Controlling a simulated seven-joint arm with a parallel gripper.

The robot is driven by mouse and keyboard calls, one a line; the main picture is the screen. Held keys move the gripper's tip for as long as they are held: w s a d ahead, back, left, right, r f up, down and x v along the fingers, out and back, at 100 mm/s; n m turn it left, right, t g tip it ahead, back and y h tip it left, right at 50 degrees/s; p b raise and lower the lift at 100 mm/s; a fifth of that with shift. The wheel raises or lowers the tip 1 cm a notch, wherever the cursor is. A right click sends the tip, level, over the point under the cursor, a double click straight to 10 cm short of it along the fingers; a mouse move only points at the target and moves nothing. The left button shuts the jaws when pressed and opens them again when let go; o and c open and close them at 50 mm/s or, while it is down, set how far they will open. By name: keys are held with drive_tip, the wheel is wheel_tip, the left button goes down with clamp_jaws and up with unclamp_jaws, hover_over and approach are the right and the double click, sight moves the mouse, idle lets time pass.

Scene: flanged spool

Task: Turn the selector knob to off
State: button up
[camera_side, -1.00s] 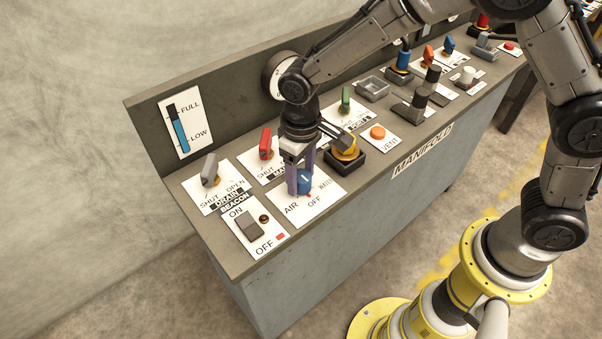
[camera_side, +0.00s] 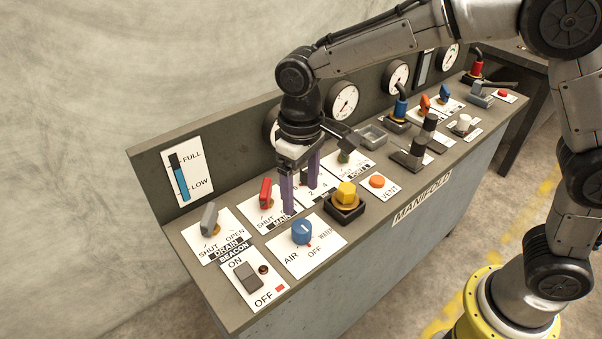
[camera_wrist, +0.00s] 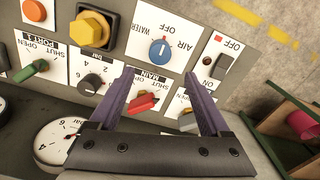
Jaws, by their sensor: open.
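The selector knob (camera_side: 302,231) is a round blue knob with a white line, on a white plate marked AIR, OFF and WATER. It also shows in the wrist view (camera_wrist: 160,51), where its white line appears to point roughly toward OFF and the small red mark; the exact angle is hard to tell. My gripper (camera_side: 300,197) is open and empty, with purple fingers pointing down. It is behind the knob, apart from it, over the area of the MAIN plate. In the wrist view my gripper (camera_wrist: 159,73) has its fingertips spread below the knob.
A yellow hex knob (camera_side: 346,195) on a black base stands right of the selector plate. The red MAIN handle (camera_side: 266,192) and grey DRAIN handle (camera_side: 209,218) are to the left. The grey BEACON rocker (camera_side: 247,277) is in front, and an orange button (camera_side: 377,181) is farther right.

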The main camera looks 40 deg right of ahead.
wheel_tip(320, 180, up, 4)
drive_tip(key=shift+f, duration=0.2)
drive_tip(key=s+d+r+m+t, duration=0.3)
drive_tip(key=s+d+r, duration=0.4)
drive_tip(key=d+r, duration=0.5)
drive_tip(key=s+d+f+t, duration=0.1)
drive_tip(key=s+d+f, duration=0.2)
drive_tip(key=s, duration=0.4)
drive_tip(key=s+d+f+t, duration=0.1)
drive_tip(key=s+d+f, duration=0.2)
drive_tip(key=s, duration=0.4)
drive_tip(key=shift+s+d+f+t, duration=0.15)
drive_tip(key=shift+d+f+t, duration=0.2)
drive_tip(key=shift+f, duration=0.4)
